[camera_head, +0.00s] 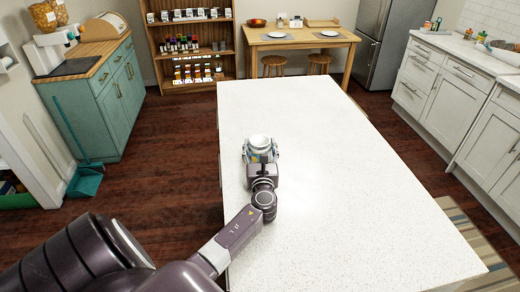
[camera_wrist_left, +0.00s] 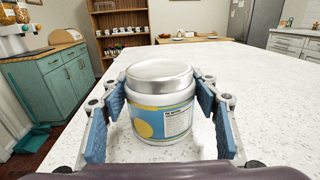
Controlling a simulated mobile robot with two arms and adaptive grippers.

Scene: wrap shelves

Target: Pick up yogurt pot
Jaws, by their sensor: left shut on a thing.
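The yogurt pot (camera_wrist_left: 160,108) is a white tub with a silvery lid and a blue and yellow label. It stands upright between my left gripper's fingers in the left wrist view. In the head view the pot (camera_head: 260,142) shows at the end of my left arm, over the left part of the white countertop (camera_head: 330,190). My left gripper (camera_head: 261,153) is shut on the pot, with a blue-padded finger on each side of it. Whether the pot's base touches the countertop is hard to tell. My right gripper is not in view.
The countertop around the pot is bare, with free room to the right and beyond. A teal cabinet (camera_head: 95,100) stands at the left. A wooden shelf (camera_head: 190,45) with jars and a wooden table (camera_head: 297,40) are at the back. White cabinets (camera_head: 450,85) line the right.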

